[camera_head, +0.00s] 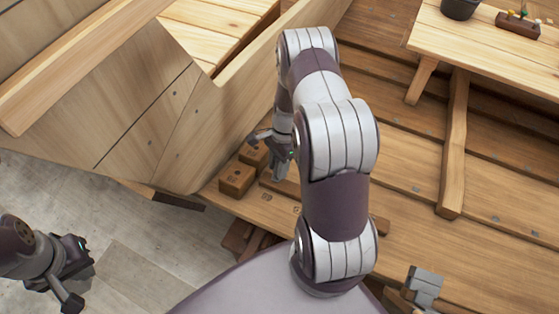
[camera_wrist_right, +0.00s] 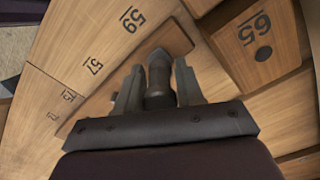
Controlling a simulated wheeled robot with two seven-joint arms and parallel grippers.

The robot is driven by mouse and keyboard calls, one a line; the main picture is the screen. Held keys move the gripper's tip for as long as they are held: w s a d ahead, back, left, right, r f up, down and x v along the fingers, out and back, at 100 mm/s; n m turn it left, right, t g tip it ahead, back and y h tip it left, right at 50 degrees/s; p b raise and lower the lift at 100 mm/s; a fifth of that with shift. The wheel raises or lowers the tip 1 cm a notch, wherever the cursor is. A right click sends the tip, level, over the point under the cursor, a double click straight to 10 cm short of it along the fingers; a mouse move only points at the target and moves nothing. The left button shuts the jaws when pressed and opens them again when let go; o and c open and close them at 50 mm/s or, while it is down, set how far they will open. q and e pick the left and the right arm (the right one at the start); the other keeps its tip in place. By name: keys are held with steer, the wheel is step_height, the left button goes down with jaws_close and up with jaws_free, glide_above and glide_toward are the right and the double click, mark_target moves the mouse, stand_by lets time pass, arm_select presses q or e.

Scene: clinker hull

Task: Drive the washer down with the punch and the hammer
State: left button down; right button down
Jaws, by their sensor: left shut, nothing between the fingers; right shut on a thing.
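My right gripper (camera_head: 282,158) is low over wooden blocks beside the hull, partly hidden by my own arm. In the right wrist view its fingers (camera_wrist_right: 158,95) are shut on a dark metal piece with a tapered end, which looks like the punch (camera_wrist_right: 158,72). The piece is over planks marked 57 and 59; I cannot tell whether it touches them. My left gripper (camera_head: 72,278) is shut and empty over the grey floor at lower left. I cannot make out the washer. A grey metal block (camera_head: 426,280) lies at lower right; I cannot tell whether it is the hammer.
A wooden block marked 65 (camera_wrist_right: 285,40) with a dark round spot is right of the fingers. Small wooden blocks (camera_head: 237,179) sit near my right gripper. The hull's plank side (camera_head: 130,110) rises at left. A bench (camera_head: 490,45) with a dark pot (camera_head: 460,9) is at upper right.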

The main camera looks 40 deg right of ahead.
steer(key=shift+p, duration=0.3)
steer(key=shift+a+f, duration=0.1)
stand_by(0.6)
steer(key=shift+a+f, duration=0.1)
steer(key=shift+f, duration=0.35)
steer(key=shift+f+b, duration=0.15)
steer(key=shift+b, duration=0.15)
steer(key=shift+s, duration=0.1)
steer(key=c, duration=0.6)
jaws_free()
